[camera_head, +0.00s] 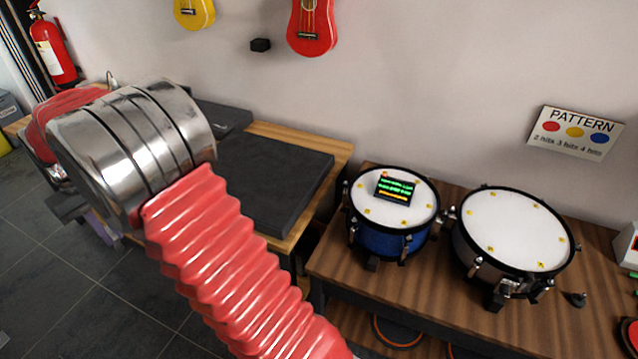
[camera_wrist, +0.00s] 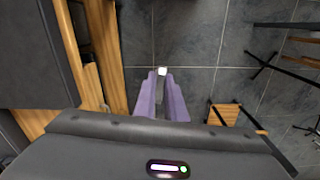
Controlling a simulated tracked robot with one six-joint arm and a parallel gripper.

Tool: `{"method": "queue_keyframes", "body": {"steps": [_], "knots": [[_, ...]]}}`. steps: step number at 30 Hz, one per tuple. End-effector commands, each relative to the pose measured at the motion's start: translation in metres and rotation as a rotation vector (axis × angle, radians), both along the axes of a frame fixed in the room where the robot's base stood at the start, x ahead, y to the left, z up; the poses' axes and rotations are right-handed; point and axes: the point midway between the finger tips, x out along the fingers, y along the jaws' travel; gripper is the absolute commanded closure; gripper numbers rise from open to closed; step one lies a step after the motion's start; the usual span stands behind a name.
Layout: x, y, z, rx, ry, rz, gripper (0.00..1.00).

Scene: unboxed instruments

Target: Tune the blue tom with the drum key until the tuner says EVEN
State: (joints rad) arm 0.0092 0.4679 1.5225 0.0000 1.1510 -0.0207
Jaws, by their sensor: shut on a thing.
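The blue tom (camera_head: 381,240) stands on the right-hand wooden table in the head view. It has a white head, a black hoop and several yellow marks around its edge. The tuner (camera_head: 395,187), a small dark screen with green and yellow lines too small to read, lies on its head. My gripper has purple fingers, seen in the wrist view (camera_wrist: 160,88) and partly behind my arm in the head view (camera_head: 105,229).
A larger white-headed drum (camera_head: 513,228) stands right of the tom, close to it. A small dark knob-like thing (camera_head: 578,299) lies on the table (camera_head: 420,291). A left bench carries a dark mat (camera_head: 275,180). A small wooden stool (camera_wrist: 224,115) stands on the tiled floor.

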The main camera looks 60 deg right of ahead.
Motion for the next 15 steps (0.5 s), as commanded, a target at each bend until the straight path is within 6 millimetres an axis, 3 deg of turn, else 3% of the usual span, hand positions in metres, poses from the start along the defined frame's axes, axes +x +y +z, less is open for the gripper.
{"method": "queue_keyframes", "body": {"steps": [8, 11, 15], "knots": [[-0.002, -0.014, 0.001, 0.000, 0.000, -0.015, 1.00], [-0.005, -0.031, 0.002, 0.000, -0.001, -0.024, 1.00], [-0.016, -0.073, 0.004, 0.000, 0.000, -0.044, 1.00]]}}
